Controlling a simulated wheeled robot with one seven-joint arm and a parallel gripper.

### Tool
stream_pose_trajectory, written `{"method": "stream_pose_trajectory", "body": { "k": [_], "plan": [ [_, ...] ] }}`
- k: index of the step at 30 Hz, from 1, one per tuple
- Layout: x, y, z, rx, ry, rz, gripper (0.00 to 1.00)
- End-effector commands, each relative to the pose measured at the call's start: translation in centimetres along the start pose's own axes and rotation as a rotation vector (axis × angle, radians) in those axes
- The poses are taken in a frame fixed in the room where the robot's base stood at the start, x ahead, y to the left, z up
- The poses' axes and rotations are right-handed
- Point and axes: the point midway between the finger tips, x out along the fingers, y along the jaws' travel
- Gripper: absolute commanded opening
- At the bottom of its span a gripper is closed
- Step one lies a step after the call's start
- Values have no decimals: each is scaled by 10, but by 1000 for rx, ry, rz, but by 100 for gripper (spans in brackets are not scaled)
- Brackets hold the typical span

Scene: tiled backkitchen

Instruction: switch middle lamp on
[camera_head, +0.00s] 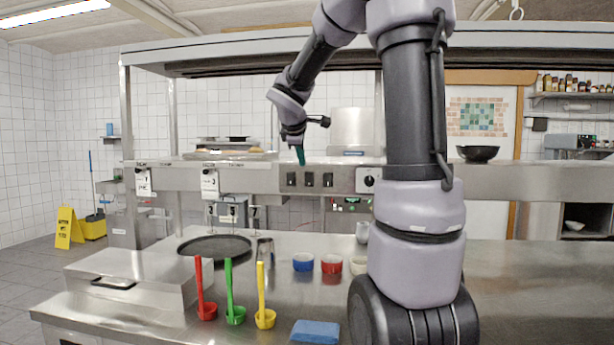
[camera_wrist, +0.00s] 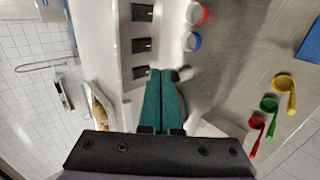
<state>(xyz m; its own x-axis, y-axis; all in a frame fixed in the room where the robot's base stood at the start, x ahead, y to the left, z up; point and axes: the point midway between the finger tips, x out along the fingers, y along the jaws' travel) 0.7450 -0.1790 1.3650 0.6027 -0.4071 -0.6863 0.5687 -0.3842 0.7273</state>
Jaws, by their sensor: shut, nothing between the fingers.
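Three dark switches sit in a row on the steel front panel of the shelf. In the head view they are the left switch (camera_head: 291,179), the middle switch (camera_head: 309,179) and the right switch (camera_head: 328,180). The middle switch also shows in the wrist view (camera_wrist: 144,45), between the other two. My gripper (camera_head: 301,163) has its green fingers together and empty, pointing down just above the gap between the left and middle switches. In the wrist view my gripper (camera_wrist: 161,72) has its tips beside the left switch (camera_wrist: 139,73); contact cannot be told. Switch positions are too small to read.
A round knob (camera_head: 369,181) is right of the switches. Below, the steel counter holds a blue bowl (camera_head: 303,262), a red bowl (camera_head: 331,263), coloured ladles (camera_head: 235,314) and a dark pan (camera_head: 214,247). A ceiling light (camera_head: 55,12) glows at upper left.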

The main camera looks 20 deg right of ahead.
Motion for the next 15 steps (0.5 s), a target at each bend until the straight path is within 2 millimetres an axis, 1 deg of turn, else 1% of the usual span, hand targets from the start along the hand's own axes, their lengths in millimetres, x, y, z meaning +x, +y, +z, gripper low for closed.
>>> {"method": "stream_pose_trajectory", "body": {
  "k": [10, 13, 15],
  "plan": [
    [0, -1, 0, 0, 0, 0, 0],
    [5, -2, 0, 0, -1, -1, 0],
    [13, -2, 0, 0, -2, -2, 0]
  ]
}}
